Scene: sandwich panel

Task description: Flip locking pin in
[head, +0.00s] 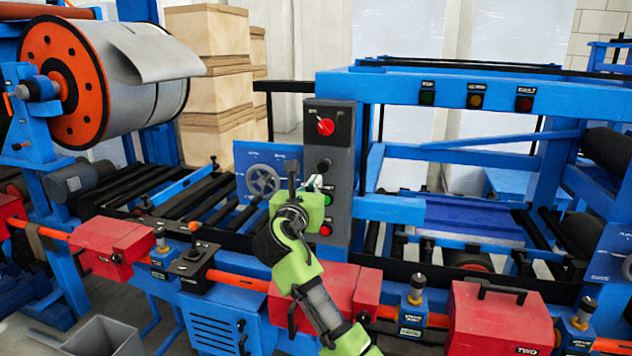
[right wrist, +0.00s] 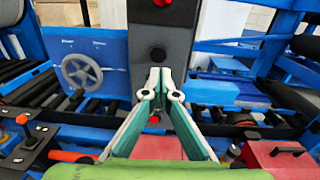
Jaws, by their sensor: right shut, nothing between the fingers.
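My right gripper (head: 314,184) is shut and empty in front of the dark control column, its fingertips close together. In the right wrist view the fingertips (right wrist: 163,84) point at the column's face (right wrist: 157,32), below a round black knob (right wrist: 157,54). I cannot tell whether they touch the column. I cannot say for sure which part is the locking pin. Upright knobbed pins stand on blue brackets along the front rail, one right of the gripper (head: 418,284) and one at the far right (head: 586,308). My left gripper is not in view.
The control column (head: 341,165) carries a red switch (head: 325,127) and buttons. A handwheel (head: 262,181) on a blue panel is left of the gripper. Red boxes (head: 502,318) line the front rail. A sheet roll (head: 120,80) is at upper left.

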